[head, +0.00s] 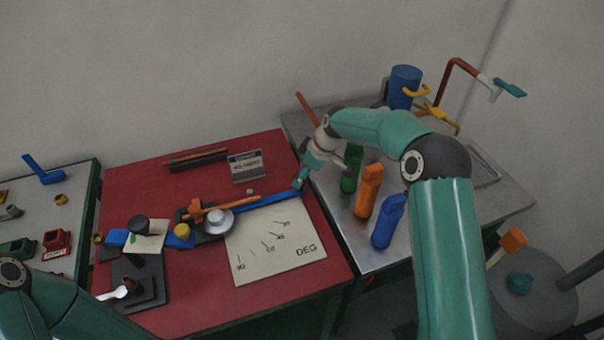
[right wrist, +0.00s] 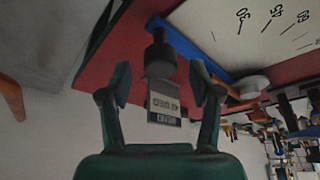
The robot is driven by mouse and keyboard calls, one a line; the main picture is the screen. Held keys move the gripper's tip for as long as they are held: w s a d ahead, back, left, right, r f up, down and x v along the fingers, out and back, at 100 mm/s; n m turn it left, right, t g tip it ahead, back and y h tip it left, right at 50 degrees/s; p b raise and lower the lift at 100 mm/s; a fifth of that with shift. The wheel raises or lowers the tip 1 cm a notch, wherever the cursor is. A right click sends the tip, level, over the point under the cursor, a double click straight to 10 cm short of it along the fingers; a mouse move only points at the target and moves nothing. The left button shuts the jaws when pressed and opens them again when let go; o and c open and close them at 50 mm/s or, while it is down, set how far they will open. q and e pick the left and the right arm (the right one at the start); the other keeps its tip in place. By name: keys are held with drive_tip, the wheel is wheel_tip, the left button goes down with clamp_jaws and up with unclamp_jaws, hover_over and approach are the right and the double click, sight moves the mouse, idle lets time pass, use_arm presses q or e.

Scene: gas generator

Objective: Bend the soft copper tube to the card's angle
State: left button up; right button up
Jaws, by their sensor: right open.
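The copper tube (head: 232,204) lies across the bender's round grey former (head: 216,221) on the red table. The bender's blue lever (head: 268,201) runs right along the top edge of the angle plate (head: 270,258), marked with degree numbers. The small grey card (head: 245,167) stands behind; its print is too small to read surely. My right gripper (head: 299,184) is at the lever's far end. In the right wrist view the open fingers (right wrist: 162,88) stand either side of the lever's black grip (right wrist: 160,55), with gaps visible. My left gripper is out of view; only its arm shows.
A dark rack (head: 196,160) with a rod lies at the table's back. Green, orange (head: 368,192) and blue bottles (head: 388,222) stand on the metal bench, close to my right arm. A blue block fixture (head: 119,238) sits left of the bender.

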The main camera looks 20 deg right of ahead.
drive_tip(key=shift+x, duration=1)
